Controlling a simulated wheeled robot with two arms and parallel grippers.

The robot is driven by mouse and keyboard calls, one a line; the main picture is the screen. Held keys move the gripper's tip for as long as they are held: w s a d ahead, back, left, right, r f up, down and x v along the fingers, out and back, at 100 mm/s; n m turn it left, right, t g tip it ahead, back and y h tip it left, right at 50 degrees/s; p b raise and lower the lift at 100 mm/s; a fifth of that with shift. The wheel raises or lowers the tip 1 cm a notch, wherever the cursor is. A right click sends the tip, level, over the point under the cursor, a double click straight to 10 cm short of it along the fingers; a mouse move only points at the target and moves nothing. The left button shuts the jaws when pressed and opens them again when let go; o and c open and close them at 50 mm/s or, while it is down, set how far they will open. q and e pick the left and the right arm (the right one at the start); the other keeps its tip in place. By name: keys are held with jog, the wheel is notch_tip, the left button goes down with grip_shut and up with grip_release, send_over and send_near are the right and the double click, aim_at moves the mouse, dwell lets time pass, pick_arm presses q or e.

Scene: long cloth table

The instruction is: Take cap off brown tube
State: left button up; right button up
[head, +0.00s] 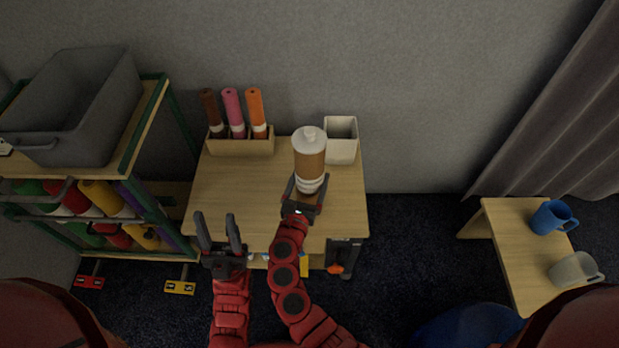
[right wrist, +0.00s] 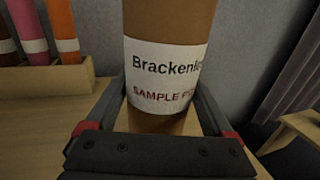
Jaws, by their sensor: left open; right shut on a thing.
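A brown tube (head: 310,164) with a white cap (head: 310,137) is held upright above the table's front part in the head view. The cap is on its top end and has a small knob. My right gripper (head: 308,190) is shut around the tube's lower part. In the right wrist view, the tube (right wrist: 165,18) stands between the fingers, with a white printed label (right wrist: 160,75); its cap is out of that view. My left gripper (head: 217,217) is open and empty, left of the tube and apart from it, at the table's front left.
A wooden holder (head: 240,147) with dark brown, pink and orange tubes stands at the table's back left. A white square bin (head: 342,151) stands behind the held tube. The wooden table (head: 230,187) is clear in the middle. A shelf with a grey crate (head: 75,105) is left.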

jog(key=shift+r, duration=0.15)
jog(key=r, duration=0.1)
jog(key=p, duration=0.1)
send_near(310, 171)
jog(key=f, duration=0.1)
jog(key=s+a+f, duration=0.1)
jog(key=a+f, duration=0.1)
jog(key=f, duration=0.1)
jog(key=shift+s, duration=0.4)
jog(key=o, duration=0.8)
grip_shut()
jog(key=shift+d+f, duration=0.1)
